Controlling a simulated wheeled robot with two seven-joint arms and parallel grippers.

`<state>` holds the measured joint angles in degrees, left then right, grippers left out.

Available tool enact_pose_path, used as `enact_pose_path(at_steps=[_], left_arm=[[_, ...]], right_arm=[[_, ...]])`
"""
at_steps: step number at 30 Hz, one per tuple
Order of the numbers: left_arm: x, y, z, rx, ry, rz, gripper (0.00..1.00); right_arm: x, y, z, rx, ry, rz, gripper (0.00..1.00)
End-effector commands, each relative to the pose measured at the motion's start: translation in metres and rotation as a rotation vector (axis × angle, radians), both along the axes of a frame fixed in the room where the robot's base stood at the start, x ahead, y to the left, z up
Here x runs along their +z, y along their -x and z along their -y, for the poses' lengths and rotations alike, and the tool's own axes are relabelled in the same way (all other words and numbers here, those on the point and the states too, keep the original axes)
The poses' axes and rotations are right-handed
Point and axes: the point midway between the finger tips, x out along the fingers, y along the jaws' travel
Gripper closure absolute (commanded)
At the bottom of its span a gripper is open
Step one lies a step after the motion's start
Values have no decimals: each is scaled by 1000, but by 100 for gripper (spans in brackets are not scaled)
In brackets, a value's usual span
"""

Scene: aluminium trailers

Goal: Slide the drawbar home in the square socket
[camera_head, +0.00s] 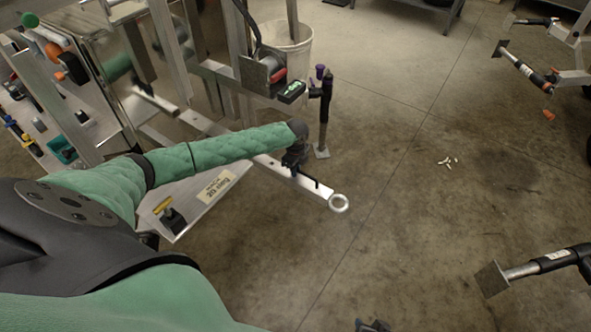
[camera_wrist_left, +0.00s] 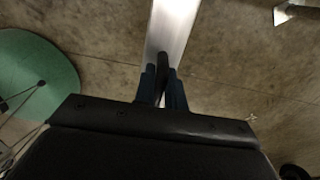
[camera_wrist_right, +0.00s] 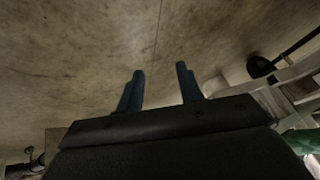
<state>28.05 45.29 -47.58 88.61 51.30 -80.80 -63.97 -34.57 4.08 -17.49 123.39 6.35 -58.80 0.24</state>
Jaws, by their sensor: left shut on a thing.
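The drawbar (camera_head: 318,188) is a flat aluminium bar with a ring at its near end, low over the concrete floor. It runs back up and left behind my green left arm towards the trailer frame (camera_head: 192,117). I cannot tell which part is the square socket, or how far in the bar sits. My left gripper (camera_head: 297,168) is shut on a dark handle (camera_wrist_left: 162,72) on the drawbar (camera_wrist_left: 172,28); the left wrist view shows the handle between the fingers. My right gripper (camera_wrist_right: 158,82) is open and empty, away from the drawbar.
A black jack post (camera_head: 324,112) with purple tips stands behind the drawbar, its foot on the floor. A white bucket (camera_head: 292,52) stands behind. A panel with a label (camera_head: 216,187) lies left. Jack arms (camera_head: 530,268) reach in from the right.

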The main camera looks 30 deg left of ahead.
Motion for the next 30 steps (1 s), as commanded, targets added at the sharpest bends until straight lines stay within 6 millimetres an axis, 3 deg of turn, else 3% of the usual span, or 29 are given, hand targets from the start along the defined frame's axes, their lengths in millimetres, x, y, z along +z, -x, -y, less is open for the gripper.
enact_pose_path(at_steps=[21, 30], left_arm=[[3, -1, 0, 1, 1, 3, 100], [2, -3, -21, 2, 0, 2, 100]], right_arm=[[37, 4, 2, 14, 7, -35, 64], [51, 5, 3, 17, 9, -41, 64]])
